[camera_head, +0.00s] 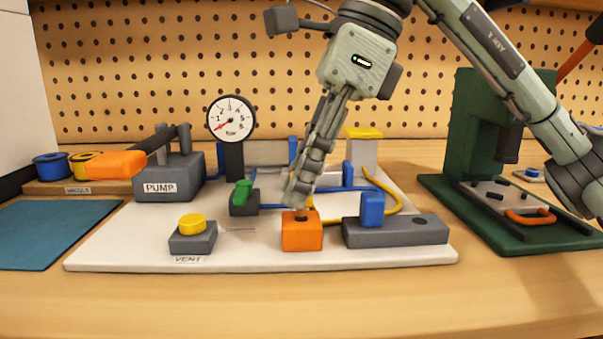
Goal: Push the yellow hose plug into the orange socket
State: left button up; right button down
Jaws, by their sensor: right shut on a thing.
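The orange socket (302,237) is a block at the front middle of the white board, with a dark hole in its top. My right gripper (299,197) points down just above and slightly behind this hole, its fingers closed together. The yellow hose (392,207) loops from the right and ends behind the fingertips. The yellow plug is hidden by the fingers; the gripper is shut on it. The hole still shows as a dark spot, so the plug appears to be above or behind it. My left gripper is not in view.
A grey block with a blue plug (372,208) stands right of the socket. A yellow vent button (191,224), green valve (242,193), gauge (231,119) and pump (168,180) are to the left. A green press (470,122) stands at right. The table front is clear.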

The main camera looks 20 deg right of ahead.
jog(key=shift+a+f+b, duration=0.1)
jog(key=shift+f+b, duration=0.75)
jog(key=shift+f, duration=0.55)
dwell(2.5)
jog(key=c, duration=1.5)
grip_release()
jog(key=shift+c, duration=0.2)
jog(key=shift+r+p, duration=0.6)
jog(key=shift+r, duration=0.1)
jog(key=shift+w+r+p, duration=0.1)
jog(key=shift+r+p, duration=0.4)
jog(key=shift+r, duration=0.05)
jog(key=shift+r+p, duration=1.4)
jog(key=shift+r, duration=0.3)
jog(key=shift+o, duration=0.6)
